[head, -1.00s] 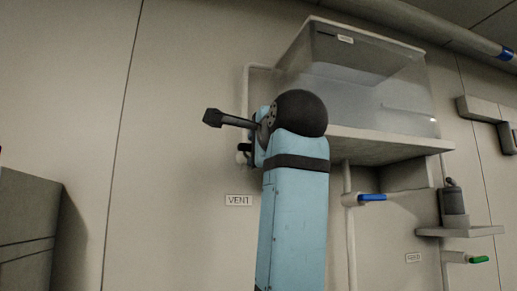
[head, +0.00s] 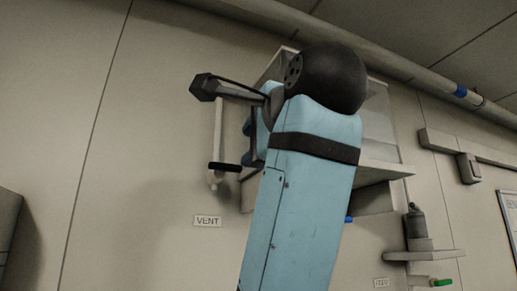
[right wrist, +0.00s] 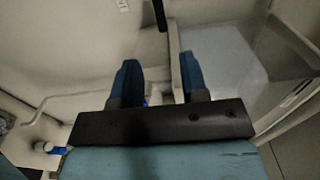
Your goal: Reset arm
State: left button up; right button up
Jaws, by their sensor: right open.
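My right arm rises through the middle of the head view and covers part of the wall. Its right gripper (head: 248,142) shows only in part, as blue fingers beside the arm's left edge, near a pale pipe. In the right wrist view, its two blue fingers (right wrist: 158,76) stand apart with nothing held between them. A black handle (head: 225,167) on the pale pipe (head: 217,135) is just left of the fingers in the head view; whether they touch cannot be told. My left gripper is not in view.
A VENT label (head: 207,221) is on the wall. A translucent box (right wrist: 225,55) is beside the fingers. A shelf (head: 385,168) lies behind my arm. A grey bottle (head: 414,225) stands on a small ledge (head: 425,255) above a green handle (head: 441,283). The left wall is bare.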

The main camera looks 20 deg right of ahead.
jog(key=shift+s, duration=0.45)
